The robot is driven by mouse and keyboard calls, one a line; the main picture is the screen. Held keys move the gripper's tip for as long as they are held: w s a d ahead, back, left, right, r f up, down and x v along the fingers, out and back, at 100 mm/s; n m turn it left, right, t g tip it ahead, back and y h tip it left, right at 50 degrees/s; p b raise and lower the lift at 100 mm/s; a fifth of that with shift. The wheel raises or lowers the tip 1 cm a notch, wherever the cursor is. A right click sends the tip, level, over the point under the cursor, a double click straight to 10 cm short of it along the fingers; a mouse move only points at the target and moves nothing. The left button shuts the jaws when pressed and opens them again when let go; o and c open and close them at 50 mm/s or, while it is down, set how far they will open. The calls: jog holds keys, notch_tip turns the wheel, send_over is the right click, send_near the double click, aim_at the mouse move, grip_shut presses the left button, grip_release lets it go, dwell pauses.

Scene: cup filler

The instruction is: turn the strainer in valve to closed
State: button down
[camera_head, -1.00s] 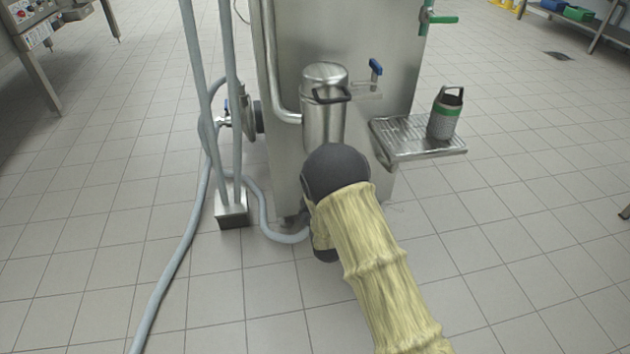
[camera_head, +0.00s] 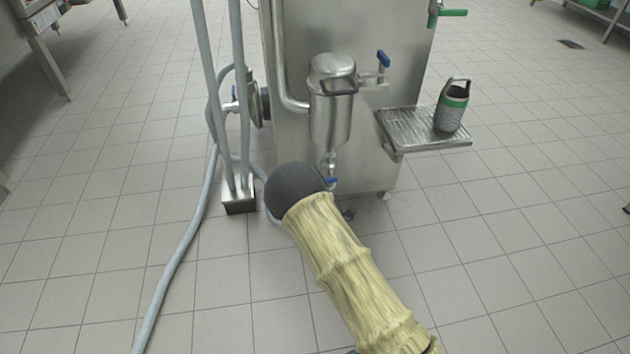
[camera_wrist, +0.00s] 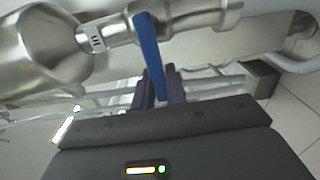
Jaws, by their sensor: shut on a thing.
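A steel strainer canister (camera_head: 331,108) with a dark lid handle is fixed to the front of the steel machine. Under it, a small valve with a blue lever (camera_head: 332,181) shows just beside my dark wrist. In the wrist view the blue lever (camera_wrist: 149,52) extends from the steel valve pipe (camera_wrist: 190,20) and appears to stand across it. My gripper (camera_wrist: 160,86) has its dark fingers around the lever's free end and is shut on it. In the head view my wrist hides the fingers.
Another blue-handled valve (camera_head: 384,62) sits right of the canister top. A drip tray (camera_head: 400,135) holds a grey can with a green band (camera_head: 451,106). Grey hoses (camera_head: 178,255) run down the left, by a small metal box (camera_head: 239,205). The tiled floor in front is open.

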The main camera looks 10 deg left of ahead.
jog(key=shift+a, duration=0.15)
jog(key=c, duration=1.4)
grip_release()
jog(key=shift+c, duration=0.2)
jog(key=shift+s, duration=0.15)
jog(key=p+v, duration=0.6)
jog(key=v, duration=1.1)
jog(key=shift+s+f, duration=0.1)
